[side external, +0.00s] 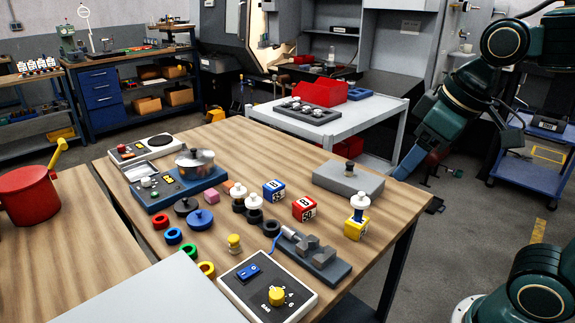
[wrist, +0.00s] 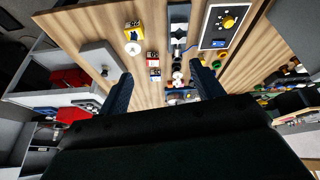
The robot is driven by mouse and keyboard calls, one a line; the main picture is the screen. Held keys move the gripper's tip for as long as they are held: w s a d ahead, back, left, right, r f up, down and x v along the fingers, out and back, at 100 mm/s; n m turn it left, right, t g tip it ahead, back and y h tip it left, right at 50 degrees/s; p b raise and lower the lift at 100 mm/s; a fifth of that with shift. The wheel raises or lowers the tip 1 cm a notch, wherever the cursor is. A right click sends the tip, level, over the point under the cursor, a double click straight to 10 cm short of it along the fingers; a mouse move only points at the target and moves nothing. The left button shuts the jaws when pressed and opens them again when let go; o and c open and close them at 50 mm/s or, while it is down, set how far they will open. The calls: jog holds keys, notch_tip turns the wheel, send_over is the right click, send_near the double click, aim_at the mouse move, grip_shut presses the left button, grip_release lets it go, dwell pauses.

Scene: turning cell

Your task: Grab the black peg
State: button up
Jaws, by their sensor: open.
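The block also shows in the wrist view (wrist: 95,53).
A yellow cube (side external: 355,230) with a white-topped blue piece, a red cube (side external: 304,209) and a blue cube (side external: 273,190) stand around the centre right. A grey vise (side external: 315,252) and switch panel (side external: 297,290) lie in front. A white cart (side external: 335,128) stands behind.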

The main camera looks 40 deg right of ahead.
jog(key=w+a+n+g, duration=0.2)
jog(key=w+n, duration=0.2)
jog(key=w, duration=0.9)
jog(key=w+a+n+g, duration=0.1)
jog(key=w+a+n, duration=0.15)
jog(key=w, duration=1.15)
jog(key=w+a+f+n+g, duration=0.1)
jog(key=w+a+f+n, duration=0.1)
jog(key=w+f+n, duration=0.2)
jog(key=w+f, duration=0.3)
jog(key=f, duration=0.1)
jog(key=shift+w+a+f+g, duration=0.15)
jog(key=shift+w+a+g, duration=0.1)
jog(key=shift+g, duration=0.15)
jog(key=shift+f, duration=0.1)
notch_tip(320, 180, down, 8)
jog(key=shift+d+f, duration=0.1)
jog(key=shift+f, duration=0.1)
